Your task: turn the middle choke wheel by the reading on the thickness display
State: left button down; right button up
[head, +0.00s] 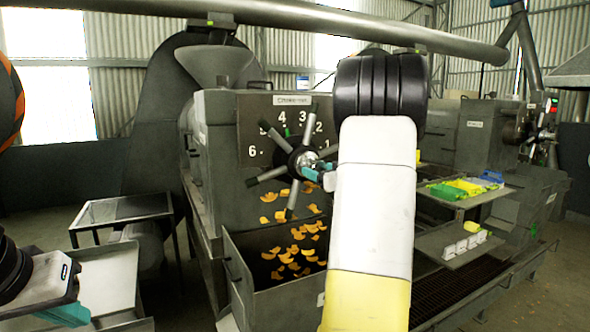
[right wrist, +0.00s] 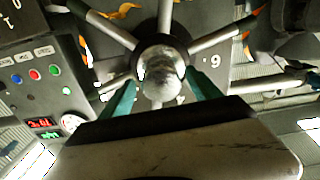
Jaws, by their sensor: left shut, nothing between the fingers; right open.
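The choke wheel (head: 293,160), with several grey spokes around a dark hub, stands on the front of the nearest machine before a numbered dial (head: 262,128). A small green mark shows on the dial just below the 4. My right gripper (head: 322,176) is at the wheel's hub. In the right wrist view its teal fingers (right wrist: 162,98) are open on either side of the silver hub (right wrist: 160,75); contact cannot be told. A lit red display (right wrist: 42,123) sits on a panel there, too small to read surely. My left gripper (head: 68,312) is shut and empty at the lower left.
Below the wheel an open bin (head: 260,268) holds orange flakes. My right arm hides much of the machine's right side. A side shelf (head: 465,197) carries green and yellow pieces. A small table (head: 122,210) stands left. Coloured buttons (right wrist: 35,75) sit above the display.

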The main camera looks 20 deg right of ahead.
aim_at(306, 164)
jog(key=shift+w+a, duration=0.2)
jog(key=shift+w, duration=1.2)
grip_shut()
